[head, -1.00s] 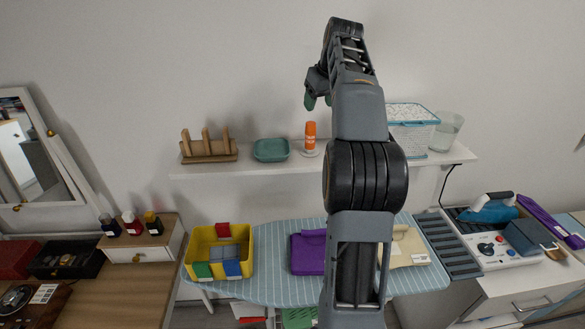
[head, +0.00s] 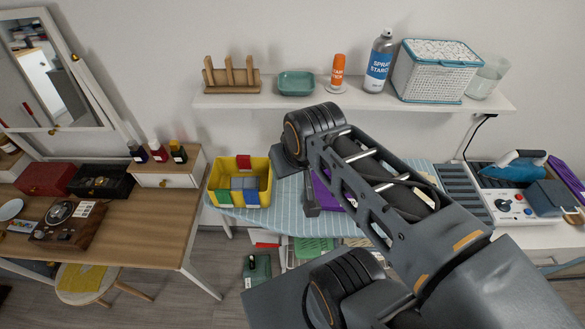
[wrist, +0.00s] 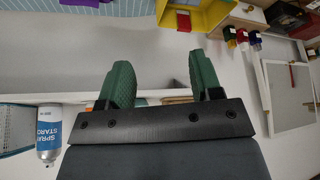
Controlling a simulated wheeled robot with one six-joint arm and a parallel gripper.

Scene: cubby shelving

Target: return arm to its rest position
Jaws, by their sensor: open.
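My arm (head: 390,205) crosses the head view from the lower right to its bent joint (head: 312,130) in front of the ironing board (head: 285,208). My gripper (wrist: 161,80) shows in the wrist view, with two green fingers spread apart and nothing between them. In the head view I cannot make out the fingers. The shelf and wall show behind the gripper in the wrist view.
The wall shelf (head: 300,101) holds a wooden rack (head: 232,82), teal dish (head: 296,83), orange bottle (head: 338,72), spray starch can (head: 379,62) and basket (head: 436,78). A yellow bin (head: 213,176) and partly hidden purple item (head: 325,188) lie on the board. A wooden desk (head: 150,215) stands left.

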